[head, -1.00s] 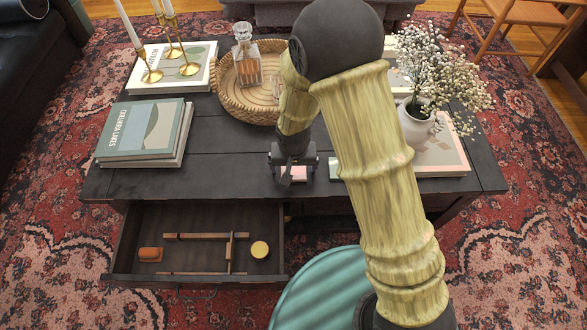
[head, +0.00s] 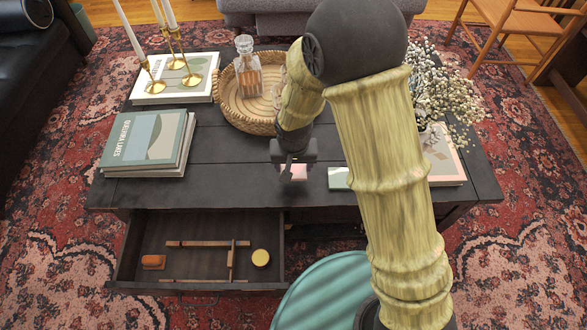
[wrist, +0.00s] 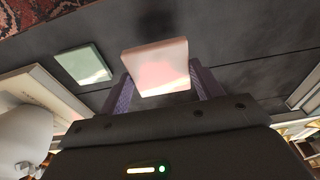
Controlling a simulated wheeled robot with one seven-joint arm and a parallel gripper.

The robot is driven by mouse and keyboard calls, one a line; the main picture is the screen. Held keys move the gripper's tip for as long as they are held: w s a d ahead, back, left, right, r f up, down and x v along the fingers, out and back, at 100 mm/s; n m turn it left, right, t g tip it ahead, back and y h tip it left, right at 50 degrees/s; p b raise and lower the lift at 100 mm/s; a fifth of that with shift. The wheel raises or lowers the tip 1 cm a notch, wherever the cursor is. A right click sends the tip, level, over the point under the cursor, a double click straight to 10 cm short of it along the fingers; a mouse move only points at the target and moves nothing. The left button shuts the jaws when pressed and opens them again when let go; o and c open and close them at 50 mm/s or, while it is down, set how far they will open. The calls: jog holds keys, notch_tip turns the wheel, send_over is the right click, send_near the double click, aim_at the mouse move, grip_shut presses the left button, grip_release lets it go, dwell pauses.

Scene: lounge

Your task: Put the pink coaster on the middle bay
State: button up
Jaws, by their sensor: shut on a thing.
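The pink coaster (head: 294,172) is a small square piece above the dark table top, near its front edge. My gripper (wrist: 160,88) is shut on it; in the wrist view the coaster (wrist: 157,66) sits between the two purple fingers. Whether it is clear of the table I cannot tell. The open drawer (head: 124,268) is below and left of my gripper. Thin wooden dividers (head: 207,243) lie in it.
A green coaster (head: 338,178) lies right of my gripper. Stacked books (head: 145,140), a woven tray (head: 236,115) with a decanter (head: 247,72), and a white-flowered plant (head: 440,85) stand on the table. A teal ribbed round piece (head: 320,295) stands right of the drawer.

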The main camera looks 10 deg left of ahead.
aim_at(293, 166)
notch_tip(293, 166, up, 4)
jog(key=shift+r+p, duration=0.1)
jog(key=shift+p, duration=0.4)
